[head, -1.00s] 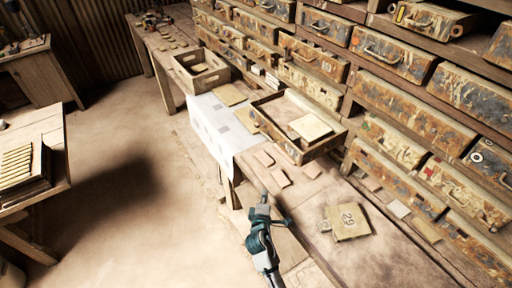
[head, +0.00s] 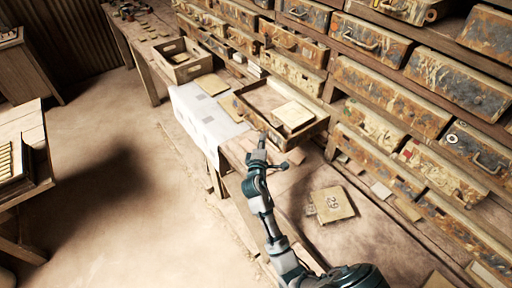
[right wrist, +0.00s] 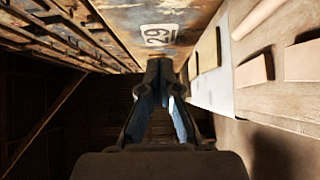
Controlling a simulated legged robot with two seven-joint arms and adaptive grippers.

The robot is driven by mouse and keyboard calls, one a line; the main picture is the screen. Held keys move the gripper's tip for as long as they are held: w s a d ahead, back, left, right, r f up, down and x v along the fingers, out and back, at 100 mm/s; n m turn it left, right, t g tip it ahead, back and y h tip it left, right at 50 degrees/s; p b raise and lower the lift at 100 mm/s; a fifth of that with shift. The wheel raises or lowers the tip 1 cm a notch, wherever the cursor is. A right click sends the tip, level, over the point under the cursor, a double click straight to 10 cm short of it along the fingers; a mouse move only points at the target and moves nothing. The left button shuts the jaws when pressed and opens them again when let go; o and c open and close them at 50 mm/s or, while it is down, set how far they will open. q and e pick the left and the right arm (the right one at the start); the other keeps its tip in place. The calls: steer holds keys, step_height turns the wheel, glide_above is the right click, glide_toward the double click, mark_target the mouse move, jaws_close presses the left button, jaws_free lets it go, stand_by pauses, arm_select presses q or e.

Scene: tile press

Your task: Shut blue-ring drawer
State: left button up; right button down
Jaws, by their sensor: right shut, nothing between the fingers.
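One drawer (head: 244,108) stands pulled out over the bench, with a pale tile (head: 293,115) lying in it. I see no blue ring on it; its front is turned mostly away in the head view. My right gripper (head: 260,142) is shut and empty, close by the near end of this drawer. In the right wrist view the shut fingertips (right wrist: 160,64) are just below a white "29" label (right wrist: 159,34) on a rusty front (right wrist: 122,22). I cannot tell whether they touch it. My left gripper is not in view.
A tile marked 29 (head: 333,204) lies on the bench, right of my arm. A white sheet (head: 196,116) with a flat tile (head: 211,85) lies left of the drawer. A wooden crate (head: 184,68) stands farther back. A closed drawer (head: 474,150) at right bears a dark-and-white ring mark.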

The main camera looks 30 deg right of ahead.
steer(key=shift+d, duration=0.7)
steer(key=shift+a, duration=0.15)
